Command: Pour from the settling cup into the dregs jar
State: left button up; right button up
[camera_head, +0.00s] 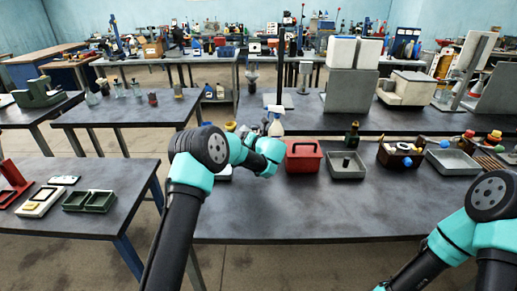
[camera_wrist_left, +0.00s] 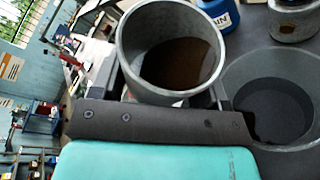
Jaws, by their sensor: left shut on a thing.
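My left gripper (camera_wrist_left: 168,98) is shut on a grey round cup, the settling cup (camera_wrist_left: 127,62), with one finger on each side of it. Brown liquid (camera_wrist_left: 185,62) lies low inside the cup, nearer its right side. A wider grey round vessel (camera_wrist_left: 245,82) with a dark inside stands just right of the cup in the left wrist view; I cannot tell whether it is the dregs jar. In the head view my left wrist (camera_head: 262,155) hides the gripper and the cup. My right arm is at the lower right, and its gripper is outside the picture.
A red box (camera_head: 303,158), a grey tray (camera_head: 346,166) and a brown bottle crate (camera_head: 398,157) line the bench's back. A white spray bottle (camera_head: 275,122) stands behind my left wrist. The bench's front middle (camera_head: 320,215) is clear.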

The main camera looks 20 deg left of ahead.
pick_arm(q)
jog(key=shift+f+m+y, duration=0.4)
jog(key=shift+f+m, duration=0.05)
jog(key=shift+m, duration=0.35)
jog(key=shift+m+y, duration=0.3)
jog(key=shift+r+m, duration=0.35)
jog(key=shift+m, duration=0.35)
dwell(0.4)
jog(key=shift+w+d+r+m+t+y, duration=0.35)
jog(key=shift+w+d+m+y, duration=0.2)
jog(key=shift+m, duration=0.25)
jog(key=shift+d+f+m+t, duration=0.1)
jog(key=shift+f+m+t, duration=0.15)
jog(key=shift+m, duration=0.25)
dwell(0.3)
jog(key=shift+d+f+m, duration=0.1)
jog(key=shift+m, duration=0.3)
jog(key=shift+w+y, duration=0.1)
jog(key=shift+y, duration=0.15)
jog(key=shift+m, duration=0.4)
